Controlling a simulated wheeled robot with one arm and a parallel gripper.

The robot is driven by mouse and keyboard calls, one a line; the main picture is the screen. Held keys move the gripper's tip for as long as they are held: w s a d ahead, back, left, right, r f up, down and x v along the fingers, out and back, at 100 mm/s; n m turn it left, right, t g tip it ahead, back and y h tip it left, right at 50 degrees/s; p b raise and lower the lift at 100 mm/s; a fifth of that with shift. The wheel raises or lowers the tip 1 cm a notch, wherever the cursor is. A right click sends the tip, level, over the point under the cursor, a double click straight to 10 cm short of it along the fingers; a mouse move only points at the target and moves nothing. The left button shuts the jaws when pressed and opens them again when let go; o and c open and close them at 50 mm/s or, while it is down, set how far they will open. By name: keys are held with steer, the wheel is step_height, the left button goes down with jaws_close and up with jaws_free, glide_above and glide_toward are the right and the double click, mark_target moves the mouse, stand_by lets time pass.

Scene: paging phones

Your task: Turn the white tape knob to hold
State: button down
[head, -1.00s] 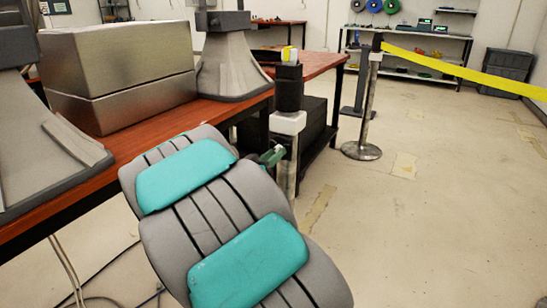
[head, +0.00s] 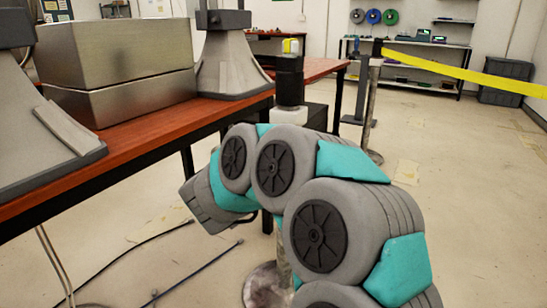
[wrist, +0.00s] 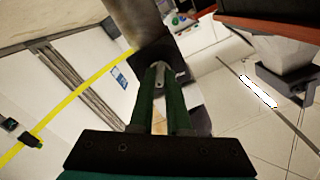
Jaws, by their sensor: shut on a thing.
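A post with a black head (head: 289,78) stands beside the red-brown table in the head view, with a white and yellow piece (head: 291,47) on top. My arm covers much of the post below the head. My gripper is hidden behind my arm there. In the wrist view the green fingers of my gripper (wrist: 160,68) are close together at the post's black head (wrist: 147,56). They are shut on a small pale piece, which looks like the white tape knob (wrist: 160,77). The fingers hide part of it, and its setting cannot be read.
The table (head: 135,130) on the left carries metal boxes (head: 115,65) and grey horn-shaped units (head: 235,60). A yellow tape (head: 460,70) runs right from another post (head: 372,100). Cables (head: 195,275) lie on the floor. The floor at right is clear.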

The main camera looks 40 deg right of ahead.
steer(key=shift+m+b, duration=0.7)
steer(key=shift+m, duration=0.4)
steer(key=c, duration=0.9)
jaws_free()
steer(key=v, duration=0.7)
steer(key=shift+s+a+p, duration=0.15)
steer(key=shift+a+p, duration=0.15)
steer(key=shift+p, duration=0.1)
steer(key=shift+s, duration=0.1)
